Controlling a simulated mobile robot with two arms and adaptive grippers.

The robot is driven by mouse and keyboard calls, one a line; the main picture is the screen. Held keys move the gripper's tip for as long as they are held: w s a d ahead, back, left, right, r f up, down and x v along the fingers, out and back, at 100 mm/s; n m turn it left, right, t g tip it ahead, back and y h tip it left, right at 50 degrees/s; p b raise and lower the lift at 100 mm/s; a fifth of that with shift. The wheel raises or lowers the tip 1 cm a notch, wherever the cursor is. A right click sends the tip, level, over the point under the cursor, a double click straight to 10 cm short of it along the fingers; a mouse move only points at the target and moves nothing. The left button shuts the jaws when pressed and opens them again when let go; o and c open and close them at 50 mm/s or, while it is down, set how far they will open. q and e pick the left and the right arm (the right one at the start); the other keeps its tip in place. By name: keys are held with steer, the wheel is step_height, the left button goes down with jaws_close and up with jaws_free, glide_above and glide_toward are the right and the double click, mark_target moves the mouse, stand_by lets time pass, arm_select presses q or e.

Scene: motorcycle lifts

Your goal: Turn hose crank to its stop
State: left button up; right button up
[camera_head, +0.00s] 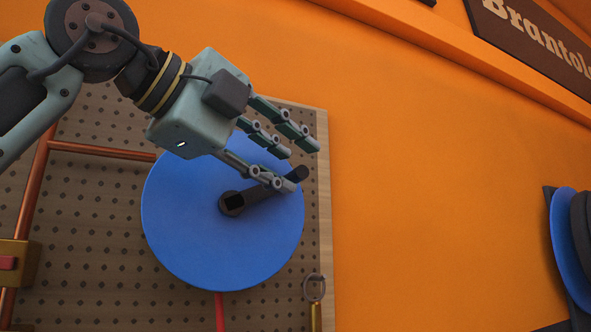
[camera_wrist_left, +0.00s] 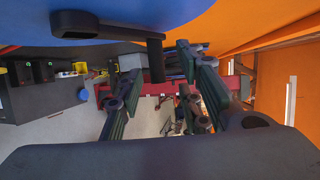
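A blue hose reel disc (camera_head: 190,222) is mounted on a pegboard in the head view. Its dark crank (camera_head: 250,198) runs from the hub up and right to a dark handle (camera_head: 298,174). My left gripper (camera_head: 296,160) is at the handle, its fingers spread apart, with one finger crossing in front of the crank. In the left wrist view the crank arm (camera_wrist_left: 100,27) lies under the blue disc, and the handle (camera_wrist_left: 155,60) stands between the open fingers. A gap shows on both sides of the handle. My right gripper is not in view.
The pegboard (camera_head: 100,185) carries copper pipes (camera_head: 100,151) and a brass fitting (camera_head: 17,264) at left. A ring (camera_head: 315,288) hangs below right of the disc. The orange wall (camera_head: 430,190) is bare to the right. Another blue disc (camera_head: 566,238) stands at the right edge.

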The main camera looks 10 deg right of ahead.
arm_select(q)
steer(key=v, duration=0.9)
